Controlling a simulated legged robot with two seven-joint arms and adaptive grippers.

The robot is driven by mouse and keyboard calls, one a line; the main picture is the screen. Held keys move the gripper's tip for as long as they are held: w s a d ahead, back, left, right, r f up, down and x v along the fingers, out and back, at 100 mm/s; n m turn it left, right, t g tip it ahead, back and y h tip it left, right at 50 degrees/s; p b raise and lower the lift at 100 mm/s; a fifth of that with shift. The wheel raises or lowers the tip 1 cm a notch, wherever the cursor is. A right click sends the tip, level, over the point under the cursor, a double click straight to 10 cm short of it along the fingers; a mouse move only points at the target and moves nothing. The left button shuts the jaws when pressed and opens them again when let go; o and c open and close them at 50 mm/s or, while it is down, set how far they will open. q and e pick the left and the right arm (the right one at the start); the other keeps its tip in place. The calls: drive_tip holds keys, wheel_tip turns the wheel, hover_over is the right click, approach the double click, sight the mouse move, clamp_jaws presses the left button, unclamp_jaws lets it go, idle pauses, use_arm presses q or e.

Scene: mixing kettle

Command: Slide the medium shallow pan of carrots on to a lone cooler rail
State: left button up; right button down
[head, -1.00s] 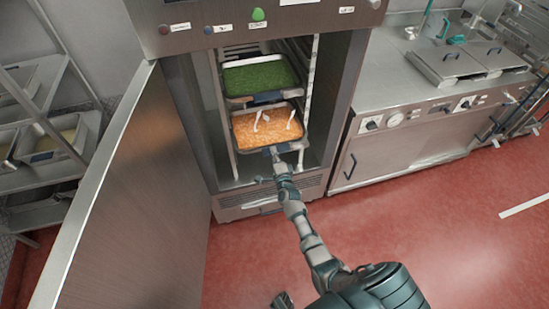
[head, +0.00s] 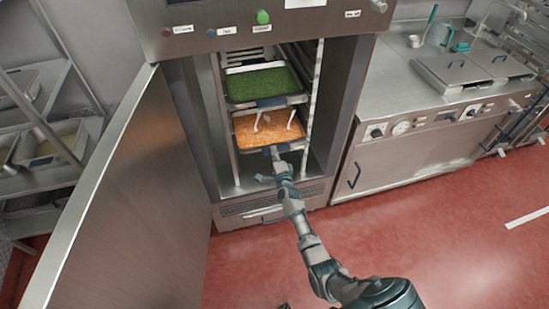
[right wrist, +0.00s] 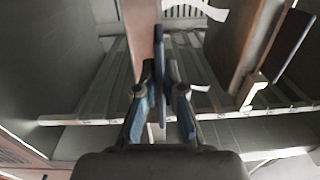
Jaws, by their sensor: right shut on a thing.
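The pan of carrots (head: 255,139), shallow and orange-filled, is inside the open cooler (head: 333,165), below a pan of green food (head: 258,84). White supports or strips stand up in front of the carrots. My right gripper (head: 274,152) is at the pan's front edge and shut on its blue handle. In the right wrist view the fingers (right wrist: 160,95) close around a thin blue piece (right wrist: 159,45). The rails directly under the carrot pan are hidden, so I cannot tell how it is seated. My left gripper is not clearly in view.
The cooler door (head: 125,175) stands open on the left. A steel counter (head: 430,85) with lidded wells is on the right. A rack with pans (head: 50,140) stands at far left. The red floor (head: 420,235) in front is clear.

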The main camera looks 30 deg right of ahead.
sight(269, 141)
drive_tip(key=shift+b+x, duration=2)
drive_tip(key=shift+x, duration=1)
drive_tip(key=shift+w+d+r, duration=0.1)
drive_tip(key=shift+w+d, duration=0.05)
drive_tip(key=shift+w, duration=0.2)
use_arm(q)
drive_tip(key=f, duration=0.1)
drive_tip(key=s+f, duration=0.1)
drive_tip(key=f, duration=0.1)
drive_tip(key=s+f, duration=0.1)
drive_tip(key=shift+s+f, duration=0.2)
drive_tip(key=shift+f, duration=0.1)
use_arm(e)
drive_tip(key=shift+w+r, duration=0.1)
drive_tip(key=shift+r, duration=0.05)
use_arm(q)
drive_tip(key=shift+s+f+b, duration=0.3)
drive_tip(key=shift+f+b, duration=0.1)
drive_tip(key=shift+b, duration=0.25)
use_arm(e)
drive_tip(key=shift+w+f, duration=0.2)
drive_tip(key=shift+f, duration=0.05)
drive_tip(key=c, duration=1.2)
unclamp_jaws()
drive_tip(key=o, duration=0.5)
drive_tip(key=shift+s+f, duration=0.1)
drive_tip(key=shift+f, duration=0.3)
drive_tip(key=shift+r, duration=0.1)
